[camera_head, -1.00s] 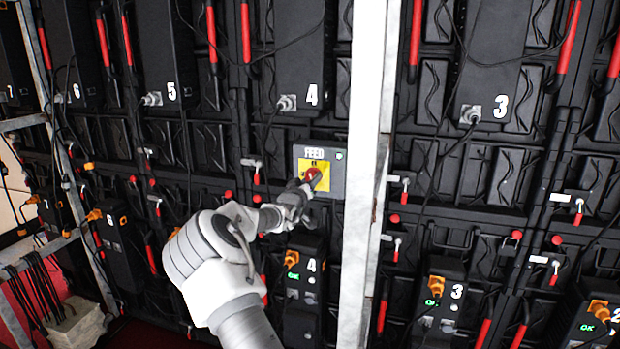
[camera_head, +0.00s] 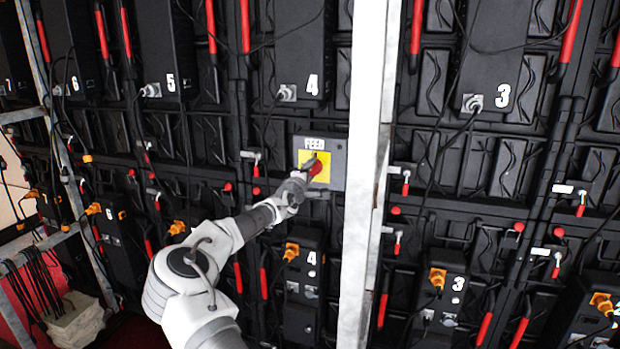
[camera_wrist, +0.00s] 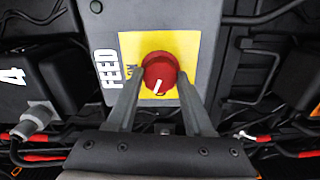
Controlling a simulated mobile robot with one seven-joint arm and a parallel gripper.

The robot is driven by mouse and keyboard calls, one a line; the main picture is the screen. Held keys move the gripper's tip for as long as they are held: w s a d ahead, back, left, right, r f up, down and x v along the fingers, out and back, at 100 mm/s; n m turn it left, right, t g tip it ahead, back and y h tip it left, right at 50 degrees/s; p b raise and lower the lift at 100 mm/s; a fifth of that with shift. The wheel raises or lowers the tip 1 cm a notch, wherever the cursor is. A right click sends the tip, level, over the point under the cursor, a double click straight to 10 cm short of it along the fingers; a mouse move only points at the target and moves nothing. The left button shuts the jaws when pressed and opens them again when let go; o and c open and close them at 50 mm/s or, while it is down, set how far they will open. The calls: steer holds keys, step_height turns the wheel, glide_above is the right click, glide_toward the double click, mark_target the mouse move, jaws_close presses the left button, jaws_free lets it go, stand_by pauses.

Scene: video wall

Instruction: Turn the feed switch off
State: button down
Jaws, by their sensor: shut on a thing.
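The feed switch is a red round knob (camera_head: 316,168) on a yellow plate of a grey box marked FEED (camera_head: 338,160), left of the white post. In the wrist view the knob (camera_wrist: 160,70) sits between the fingers of my gripper (camera_wrist: 160,84), which is shut on it. The knob's white mark points towards the bottom of the wrist picture, away from the small ON label on the left of the yellow plate. In the head view my gripper (camera_head: 306,176) reaches the knob from the lower left and partly hides the plate.
A white upright post (camera_head: 362,170) stands just right of the box. Black units numbered 4 (camera_head: 303,285) and 3 (camera_head: 442,295) with orange plugs sit below, their displays dark. Cables and red handles cover the wall around.

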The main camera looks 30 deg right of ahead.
steer(key=shift+n+b, duration=1.1)
steer(key=shift+n, duration=0.9)
steer(key=shift+c, duration=1.4)
jaws_free()
steer(key=v, duration=1.7)
steer(key=shift+a+b, duration=0.2)
steer(key=shift+b, duration=0.15)
steer(key=shift+s, duration=0.15)
